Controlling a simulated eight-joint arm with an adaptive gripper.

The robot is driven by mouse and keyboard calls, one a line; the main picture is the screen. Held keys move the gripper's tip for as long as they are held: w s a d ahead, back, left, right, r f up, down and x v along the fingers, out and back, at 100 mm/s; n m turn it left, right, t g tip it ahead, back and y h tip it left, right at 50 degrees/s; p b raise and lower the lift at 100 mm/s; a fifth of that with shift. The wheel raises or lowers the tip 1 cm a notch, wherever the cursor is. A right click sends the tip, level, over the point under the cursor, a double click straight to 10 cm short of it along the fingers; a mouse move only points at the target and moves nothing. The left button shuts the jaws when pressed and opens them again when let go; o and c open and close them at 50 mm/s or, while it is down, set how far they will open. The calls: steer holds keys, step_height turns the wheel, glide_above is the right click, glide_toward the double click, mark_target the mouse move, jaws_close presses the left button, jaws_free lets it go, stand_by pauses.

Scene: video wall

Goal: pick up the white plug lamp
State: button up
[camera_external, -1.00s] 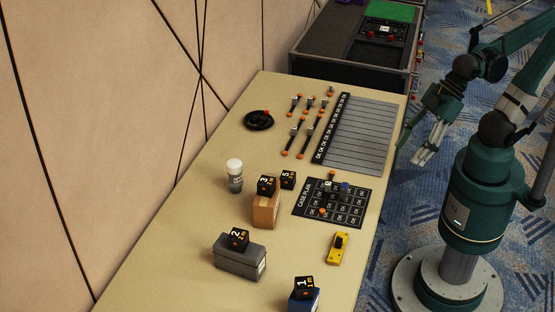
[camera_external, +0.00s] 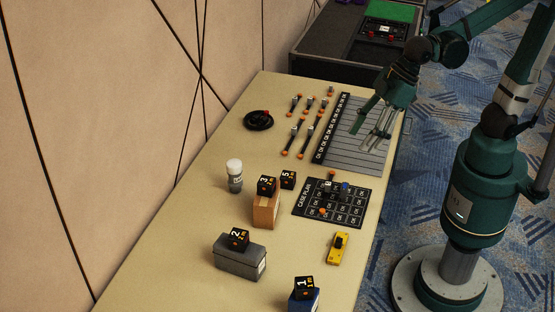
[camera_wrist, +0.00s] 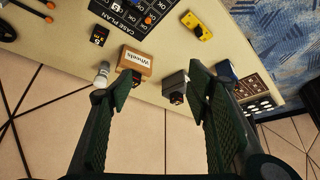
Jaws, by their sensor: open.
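The white plug lamp (camera_external: 235,176) stands upright near the wall-side edge of the table (camera_external: 190,222), with a rounded white top and a grey lower body. In the wrist view the lamp (camera_wrist: 102,72) shows just beyond the tip of the left finger, apart from the jaws as far as I can tell. My gripper (camera_external: 378,128) hangs over the grey striped panel at the far right of the table, well to the right of the lamp. In the wrist view my gripper (camera_wrist: 160,85) has its two fingers spread wide with nothing between them.
A cardboard box (camera_external: 266,211) with a black cube (camera_external: 266,186) on top stands close right of the lamp. A grey box (camera_external: 240,260), a case plan board (camera_external: 345,212) and a yellow tool (camera_external: 338,248) are nearby. A black coil (camera_external: 258,121) lies beyond the lamp.

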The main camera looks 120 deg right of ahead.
steer(key=w+d+p, duration=0.2)
steer(key=w+d, duration=0.3)
steer(key=w, duration=0.3)
steer(key=m+g+p, duration=0.2)
steer(key=p, duration=0.4)
glide_toward(238, 162)
steer(key=shift+h, duration=0.3)
steer(key=x, duration=0.3)
steer(key=a+x, duration=0.1)
steer(key=shift+w+d+f, duration=0.1)
steer(key=shift+f, duration=0.3)
steer(key=shift+w+d+f, duration=0.1)
steer(key=shift+d+f, duration=0.2)
steer(key=shift+f, duration=0.1)
steer(key=shift+f, duration=0.1)
steer(key=shift+x, duration=1.2)
steer(key=shift+w, duration=0.1)
